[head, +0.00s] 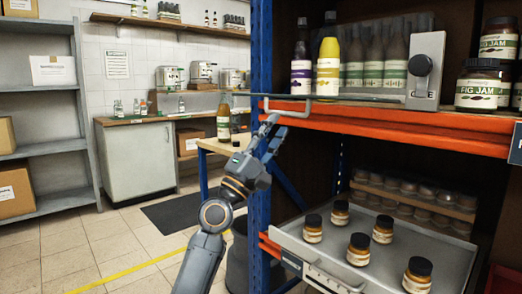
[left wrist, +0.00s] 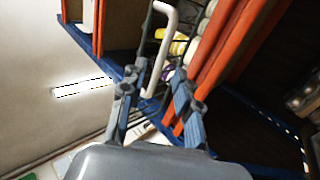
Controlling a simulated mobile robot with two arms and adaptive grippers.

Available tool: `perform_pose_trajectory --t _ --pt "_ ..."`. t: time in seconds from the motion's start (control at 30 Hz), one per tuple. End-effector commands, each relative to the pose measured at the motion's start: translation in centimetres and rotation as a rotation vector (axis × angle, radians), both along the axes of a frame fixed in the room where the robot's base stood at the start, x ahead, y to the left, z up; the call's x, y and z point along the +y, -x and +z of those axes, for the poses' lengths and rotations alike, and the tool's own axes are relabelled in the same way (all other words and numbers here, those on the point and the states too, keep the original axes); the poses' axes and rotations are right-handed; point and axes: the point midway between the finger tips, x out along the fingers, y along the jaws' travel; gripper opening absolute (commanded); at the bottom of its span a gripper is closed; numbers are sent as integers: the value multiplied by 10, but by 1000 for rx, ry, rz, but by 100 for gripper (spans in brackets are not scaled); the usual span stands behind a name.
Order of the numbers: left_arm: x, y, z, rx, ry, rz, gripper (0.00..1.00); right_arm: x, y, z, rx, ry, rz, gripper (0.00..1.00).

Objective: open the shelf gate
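The shelf gate (head: 345,98) shows edge-on as a thin grey bar low across the upper shelf of the blue and orange rack. A pale U-shaped handle (head: 289,113) sits at its left end. At its right, a grey plate (head: 428,68) carries a dark round knob. My left gripper (head: 273,128) is open, just below and left of the handle. In the left wrist view, the white handle (left wrist: 168,45) stands past my left fingers (left wrist: 155,100), its lower end toward the gap between them. I cannot tell whether they touch. My right gripper is out of view.
Bottles (head: 327,68) and fig jam jars (head: 478,85) stand on the upper shelf. Several jars (head: 359,250) stand on a pulled-out tray (head: 398,250) below. The rack's blue post (head: 261,55) is right beside my gripper. The tiled floor (head: 65,240) at left is free.

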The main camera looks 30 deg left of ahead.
Motion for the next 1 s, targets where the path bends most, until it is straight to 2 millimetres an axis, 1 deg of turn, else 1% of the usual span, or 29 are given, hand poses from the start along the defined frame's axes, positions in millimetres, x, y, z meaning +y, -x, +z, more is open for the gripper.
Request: perform_pose_trajectory --t 0.03,0.1,0.2,0.33,0.5,1.0 --pt "3 7 -10 4 -1 1 32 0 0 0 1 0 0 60" --pt "7 17 -19 3 -1 1 32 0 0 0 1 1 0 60" --pt "11 29 -30 2 -1 1 32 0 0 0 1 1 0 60" --pt "15 39 -41 1 1 1 32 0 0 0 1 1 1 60" --pt "17 46 -46 -1 0 2 32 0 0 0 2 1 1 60" --pt "17 46 -47 0 -1 5 32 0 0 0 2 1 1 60"
